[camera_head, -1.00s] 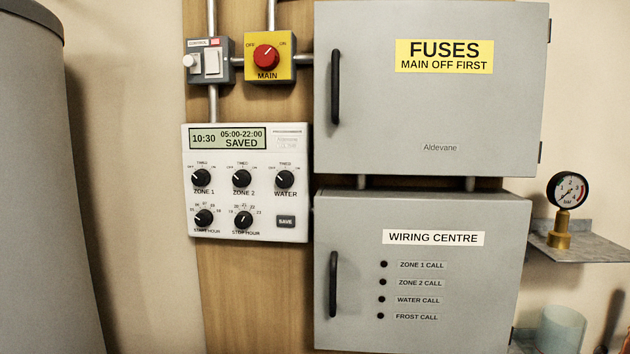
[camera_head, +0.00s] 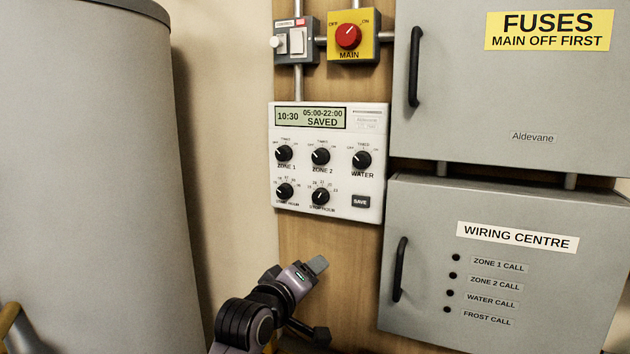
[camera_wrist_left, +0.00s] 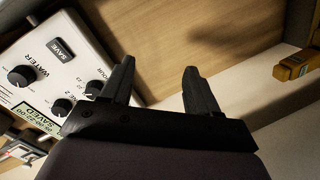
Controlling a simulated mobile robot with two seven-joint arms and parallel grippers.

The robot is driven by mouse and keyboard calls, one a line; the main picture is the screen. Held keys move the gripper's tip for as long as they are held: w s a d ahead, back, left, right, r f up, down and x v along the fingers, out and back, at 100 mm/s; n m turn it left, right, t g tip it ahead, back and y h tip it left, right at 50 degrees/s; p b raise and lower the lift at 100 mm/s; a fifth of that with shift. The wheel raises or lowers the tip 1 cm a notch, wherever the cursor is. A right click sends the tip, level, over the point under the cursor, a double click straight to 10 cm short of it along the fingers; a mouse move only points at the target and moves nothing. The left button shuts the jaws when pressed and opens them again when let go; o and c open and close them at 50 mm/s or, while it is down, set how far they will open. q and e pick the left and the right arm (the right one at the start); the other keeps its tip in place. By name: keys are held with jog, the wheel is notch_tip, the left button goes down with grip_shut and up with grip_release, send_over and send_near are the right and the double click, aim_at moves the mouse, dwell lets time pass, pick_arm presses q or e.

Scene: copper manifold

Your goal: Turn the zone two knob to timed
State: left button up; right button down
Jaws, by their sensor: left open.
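The zone two knob (camera_head: 320,156) is a black dial with a white pointer line, in the middle of the upper knob row on the white programmer (camera_head: 323,117). Its pointer leans to the upper left, towards OFF. The programmer's display reads 10:30, 05:00-22:00, SAVED. My left gripper (camera_head: 316,266) is below the programmer, apart from it, in front of the wooden board. In the left wrist view its two fingers (camera_wrist_left: 158,85) are spread with nothing between them, and the programmer (camera_wrist_left: 85,50) lies behind and left of them. My right gripper is out of view.
The zone 1 knob (camera_head: 284,153) and water knob (camera_head: 362,160) flank zone two; two hour knobs and a save button (camera_head: 361,202) are below. A red main switch (camera_head: 348,36) is above. Grey fuse (camera_head: 455,110) and wiring (camera_head: 430,215) boxes with handles stand right, a grey cylinder (camera_head: 90,180) left.

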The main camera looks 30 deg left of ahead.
aim_at(318, 158)
pick_arm(q)
notch_tip(318, 158, up, 20)
jog(key=a+r+n+t, duration=0.1)
jog(key=a+n+t, duration=0.1)
jog(key=n, duration=0.5)
jog(key=shift+w+a+f+p, duration=0.15)
jog(key=shift+w+p, duration=0.45)
jog(key=shift+w, duration=1.25)
jog(key=shift+w+f+p, duration=0.1)
jog(key=shift+w+p, duration=0.45)
jog(key=shift+w, duration=1.3)
jog(key=c, duration=1)
